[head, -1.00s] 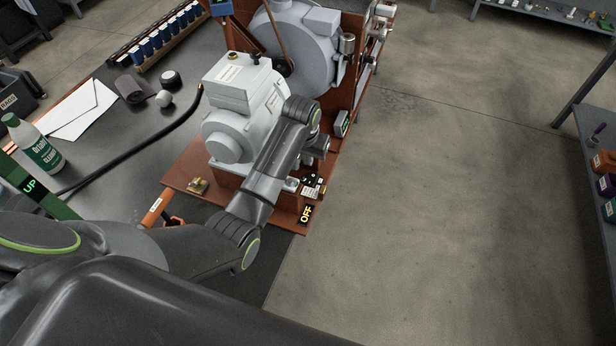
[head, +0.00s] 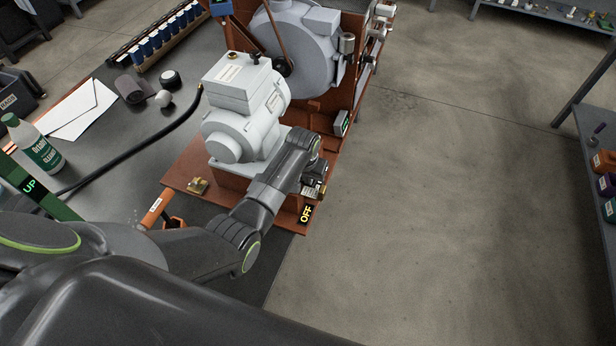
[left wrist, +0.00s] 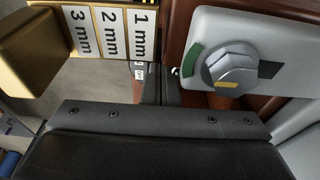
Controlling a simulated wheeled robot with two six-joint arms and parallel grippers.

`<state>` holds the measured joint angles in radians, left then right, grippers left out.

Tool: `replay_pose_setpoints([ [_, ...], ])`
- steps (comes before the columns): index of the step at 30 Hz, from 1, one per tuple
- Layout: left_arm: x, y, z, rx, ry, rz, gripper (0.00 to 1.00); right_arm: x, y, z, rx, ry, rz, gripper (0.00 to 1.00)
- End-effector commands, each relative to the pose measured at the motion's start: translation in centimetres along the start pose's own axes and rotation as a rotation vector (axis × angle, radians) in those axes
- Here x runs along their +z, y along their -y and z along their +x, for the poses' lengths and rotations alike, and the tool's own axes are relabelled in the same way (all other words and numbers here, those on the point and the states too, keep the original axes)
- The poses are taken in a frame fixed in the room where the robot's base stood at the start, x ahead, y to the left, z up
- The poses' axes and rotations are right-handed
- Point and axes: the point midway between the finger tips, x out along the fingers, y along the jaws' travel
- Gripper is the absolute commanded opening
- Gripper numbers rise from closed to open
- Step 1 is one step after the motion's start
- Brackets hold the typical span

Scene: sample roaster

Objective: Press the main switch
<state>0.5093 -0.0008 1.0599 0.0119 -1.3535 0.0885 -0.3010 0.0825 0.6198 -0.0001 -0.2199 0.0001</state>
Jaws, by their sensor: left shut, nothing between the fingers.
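The main switch is not clearly identifiable; a black sign with yellow letters "OFF" (head: 306,214) stands at the machine base's front right corner. My left gripper (head: 314,188) is over the small controls just behind this sign and hides most of them. In the left wrist view, the shut, empty left gripper (left wrist: 161,88) points between a grey plate with a rotary knob (left wrist: 230,68) and a gold block (left wrist: 32,48). Whether its tips touch anything cannot be told. My right gripper is not in view.
The grey motor (head: 240,110) stands close behind my left forearm on the red-brown base (head: 185,165). A scale marked 1, 2 and 3 mm (left wrist: 108,32) adjoins the gold block. A bottle (head: 38,145) stands on the bench at left. The floor at right is clear.

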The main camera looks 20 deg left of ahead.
Motion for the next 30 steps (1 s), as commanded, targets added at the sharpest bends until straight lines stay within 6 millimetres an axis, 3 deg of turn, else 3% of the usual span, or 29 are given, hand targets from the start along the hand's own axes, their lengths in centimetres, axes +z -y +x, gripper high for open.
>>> replay_pose_setpoints([
  [7, 1.1, 0.0, 0.8, 0.000, 0.006, -0.001, 0.00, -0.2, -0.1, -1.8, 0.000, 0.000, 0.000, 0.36],
  [15, 1.4, 0.0, 1.4, 0.001, 0.009, -0.001, 0.00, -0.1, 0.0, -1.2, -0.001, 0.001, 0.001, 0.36],
  [30, -0.5, 0.1, 0.8, 0.000, 0.000, 0.000, 0.00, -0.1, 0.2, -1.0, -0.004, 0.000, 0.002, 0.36],
])
